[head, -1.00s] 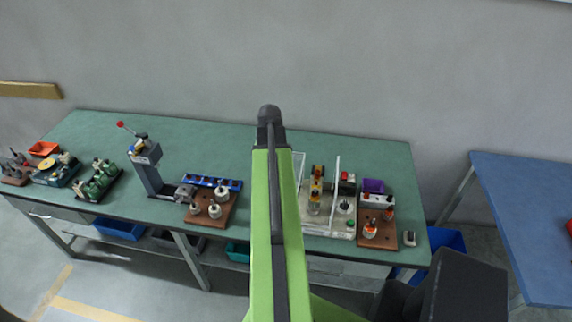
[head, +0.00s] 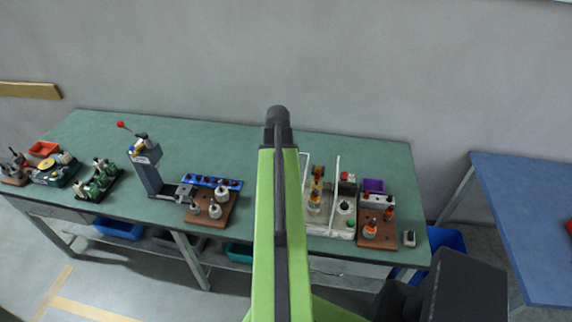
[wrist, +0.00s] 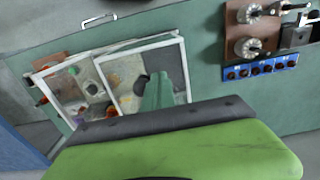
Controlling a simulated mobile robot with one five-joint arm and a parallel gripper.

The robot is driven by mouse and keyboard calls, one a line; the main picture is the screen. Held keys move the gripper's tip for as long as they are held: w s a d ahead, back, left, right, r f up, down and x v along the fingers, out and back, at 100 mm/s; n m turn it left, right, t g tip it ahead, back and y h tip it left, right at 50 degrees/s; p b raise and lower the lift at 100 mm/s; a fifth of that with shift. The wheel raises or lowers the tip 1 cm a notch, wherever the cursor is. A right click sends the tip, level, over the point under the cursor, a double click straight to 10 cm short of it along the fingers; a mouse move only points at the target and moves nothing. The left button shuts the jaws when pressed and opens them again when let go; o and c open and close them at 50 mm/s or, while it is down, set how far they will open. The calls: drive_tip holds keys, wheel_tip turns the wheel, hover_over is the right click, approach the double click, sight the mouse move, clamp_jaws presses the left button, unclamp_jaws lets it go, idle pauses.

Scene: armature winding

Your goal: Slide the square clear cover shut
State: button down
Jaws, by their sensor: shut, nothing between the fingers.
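The square clear cover (wrist: 98,65) is a see-through pane in a pale frame at the bench station. In the wrist view it stands in front of the station's parts and my gripper. In the head view only part of its pale frame (head: 304,158) shows beside my arm. My gripper (wrist: 160,78) shows as green, shut, empty fingers at the right part of the pane. I cannot tell whether they touch its frame. In the head view my arm hides the gripper.
A second upright pale frame (head: 337,182) stands to the right on the station base (head: 325,231). A brown board (head: 375,241) with spools and a purple bin (head: 372,186) are further right. A lever press (head: 146,168) and brown spool board (head: 212,216) are left. The bench's back strip is clear.

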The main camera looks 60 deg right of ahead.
drive_tip(key=shift+s+d, duration=1.6)
drive_tip(key=shift+s, duration=3.45)
wheel_tip(320, 180, up, 8)
drive_tip(key=w+p, duration=0.1)
drive_tip(key=p, duration=0.6)
drive_tip(key=shift+w+a+f, duration=0.25)
drive_tip(key=shift+w, duration=0.1)
